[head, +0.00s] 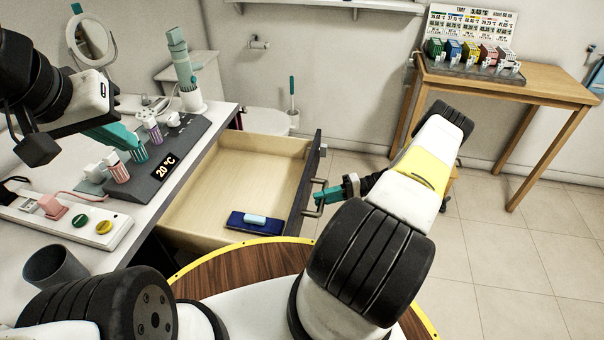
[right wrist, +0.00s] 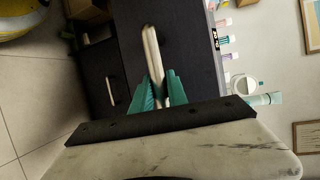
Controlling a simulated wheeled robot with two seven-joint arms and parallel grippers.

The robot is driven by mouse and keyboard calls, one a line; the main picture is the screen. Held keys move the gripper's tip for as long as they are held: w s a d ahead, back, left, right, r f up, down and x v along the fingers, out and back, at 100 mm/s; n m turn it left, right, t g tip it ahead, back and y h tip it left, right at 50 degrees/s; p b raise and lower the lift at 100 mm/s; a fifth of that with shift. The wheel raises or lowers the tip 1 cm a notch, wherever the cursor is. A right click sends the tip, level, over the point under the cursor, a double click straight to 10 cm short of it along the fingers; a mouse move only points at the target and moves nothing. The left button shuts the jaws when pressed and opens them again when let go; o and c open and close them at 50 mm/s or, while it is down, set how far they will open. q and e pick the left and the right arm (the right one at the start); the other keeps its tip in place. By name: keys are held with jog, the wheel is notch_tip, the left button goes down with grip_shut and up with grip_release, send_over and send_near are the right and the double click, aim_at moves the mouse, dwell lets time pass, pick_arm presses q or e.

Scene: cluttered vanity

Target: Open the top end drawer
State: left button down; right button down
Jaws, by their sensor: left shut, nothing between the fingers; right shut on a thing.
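The drawer (head: 215,190) is pulled far out from under the vanity top, its pale wooden inside showing. A dark blue case (head: 247,223) with a light blue item on it lies on its floor. My right gripper (head: 322,196) is shut on the bar handle on the drawer's dark front (head: 306,180). In the right wrist view the teal fingers (right wrist: 157,92) close around the pale handle (right wrist: 152,52). A lower drawer handle (right wrist: 109,91) shows beside it. My left gripper (head: 118,136) is over the vanity top, shut and empty.
A wooden table (head: 545,88) stands at the back right. The tiled floor (head: 510,240) at right is clear.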

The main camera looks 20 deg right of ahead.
jog(key=shift+s+d, duration=0.4)
jog(key=shift+d, duration=0.25)
jog(key=c, duration=1.3)
grip_release()
jog(key=w+v, duration=0.1)
jog(key=v, duration=0.6)
jog(key=shift+s+d, duration=0.4)
jog(key=shift+s, duration=0.05)
jog(key=shift+s, duration=0.15)
